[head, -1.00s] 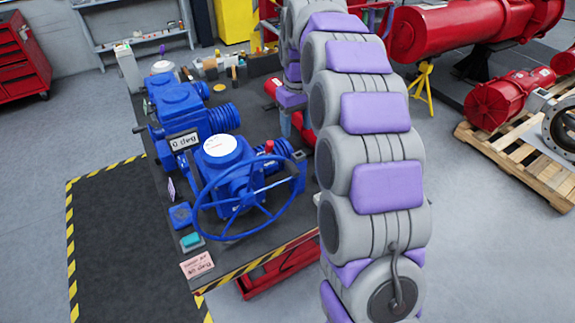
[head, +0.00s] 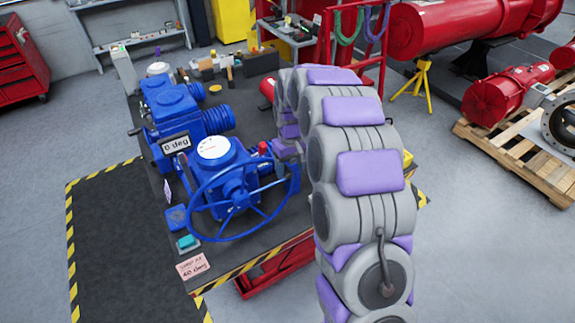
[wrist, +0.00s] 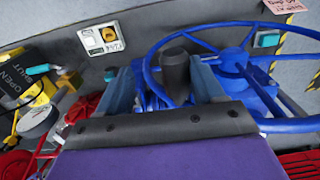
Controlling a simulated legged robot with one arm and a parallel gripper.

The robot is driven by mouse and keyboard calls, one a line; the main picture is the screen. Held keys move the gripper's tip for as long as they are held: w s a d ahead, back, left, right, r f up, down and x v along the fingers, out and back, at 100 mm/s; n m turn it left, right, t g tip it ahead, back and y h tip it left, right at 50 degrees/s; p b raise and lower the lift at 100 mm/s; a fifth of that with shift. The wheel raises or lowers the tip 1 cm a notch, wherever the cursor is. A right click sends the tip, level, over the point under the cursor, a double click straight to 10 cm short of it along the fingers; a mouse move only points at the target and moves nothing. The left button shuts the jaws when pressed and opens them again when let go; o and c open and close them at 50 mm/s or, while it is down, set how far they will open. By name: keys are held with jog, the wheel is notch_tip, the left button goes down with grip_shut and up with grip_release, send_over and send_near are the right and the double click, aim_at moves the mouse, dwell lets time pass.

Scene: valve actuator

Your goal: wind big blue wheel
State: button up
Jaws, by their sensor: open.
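The big blue wheel (head: 237,197) is a spoked handwheel on a blue valve actuator (head: 215,160) at the bench's front. In the wrist view its rim and spokes (wrist: 232,62) fill the upper right. A dark grey upright cylinder (wrist: 175,72), like a handle knob, stands by the rim. My gripper (wrist: 162,82) is open, with one finger on each side of this cylinder in the picture. I cannot tell whether they touch it. In the head view my arm reaches to the wheel's right side, and the fingertips are hard to make out there.
A sign (head: 176,144) reads "0 deg". A pink card (head: 193,266) and a teal button box (head: 188,242) sit at the bench's front left corner. Another blue actuator (head: 170,105) stands behind. Red pipework (head: 465,40) lies right; a striped floor mat (head: 110,230) lies left.

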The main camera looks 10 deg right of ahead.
jog(key=shift+a+r, duration=0.15)
jog(key=shift+a, duration=1.05)
jog(key=shift+c, duration=0.7)
jog(key=shift+a, duration=0.25)
jog(key=shift+c, duration=1.6)
jog(key=shift+w+d, duration=0.1)
jog(key=shift+d, duration=0.6)
jog(key=c, duration=0.4)
jog(key=shift+a, duration=0.25)
grip_shut()
